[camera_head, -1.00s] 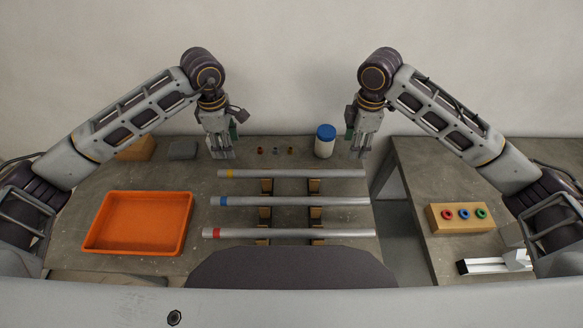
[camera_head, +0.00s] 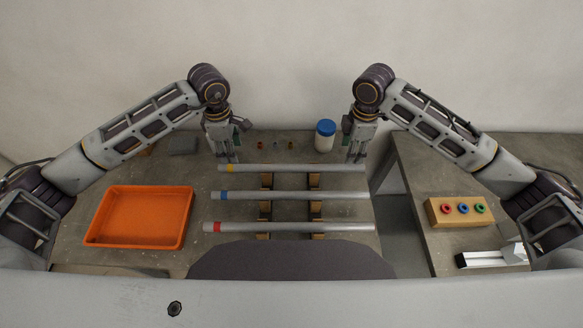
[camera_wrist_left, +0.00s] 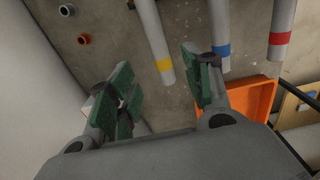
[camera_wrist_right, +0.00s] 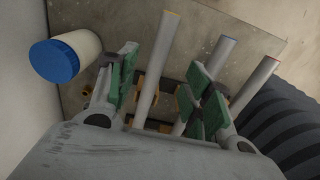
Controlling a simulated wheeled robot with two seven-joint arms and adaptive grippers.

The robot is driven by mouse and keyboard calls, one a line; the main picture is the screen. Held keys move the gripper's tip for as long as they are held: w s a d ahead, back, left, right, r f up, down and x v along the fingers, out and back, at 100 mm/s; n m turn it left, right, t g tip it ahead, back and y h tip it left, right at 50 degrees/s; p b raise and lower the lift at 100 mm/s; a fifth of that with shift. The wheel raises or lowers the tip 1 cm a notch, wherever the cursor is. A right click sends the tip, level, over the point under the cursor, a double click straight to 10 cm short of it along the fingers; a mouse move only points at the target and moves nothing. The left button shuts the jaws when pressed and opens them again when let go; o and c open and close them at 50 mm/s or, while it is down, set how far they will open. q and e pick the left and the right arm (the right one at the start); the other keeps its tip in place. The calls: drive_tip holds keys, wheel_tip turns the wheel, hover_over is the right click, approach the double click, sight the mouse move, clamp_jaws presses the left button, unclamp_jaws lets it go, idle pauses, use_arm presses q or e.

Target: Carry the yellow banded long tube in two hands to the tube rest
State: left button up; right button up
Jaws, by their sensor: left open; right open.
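The yellow banded long tube (camera_head: 290,168) is the farthest of three grey tubes lying across wooden supports (camera_head: 314,182). Its yellow band is near its left end and shows in the left wrist view (camera_wrist_left: 164,65). My left gripper (camera_head: 228,160) is open at the tube's left end, with the band between and beyond its fingers in the left wrist view. My right gripper (camera_head: 357,160) is open at the tube's right end; in the right wrist view the tube (camera_wrist_right: 152,75) runs between its fingers. Neither gripper holds the tube. I cannot make out which thing is the tube rest.
Blue banded (camera_head: 290,195) and red banded (camera_head: 290,226) tubes lie nearer. A blue-lidded jar (camera_head: 325,136) stands close to my right gripper. An orange tray (camera_head: 140,217) is at left. A gap separates the right table, which bears a wooden block with coloured rings (camera_head: 456,212).

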sight(236, 166)
use_arm(q)
drive_tip(key=shift+f, duration=4.4)
use_arm(e)
drive_tip(key=shift+f, duration=4.45)
use_arm(q)
clamp_jaws()
use_arm(e)
clamp_jaws()
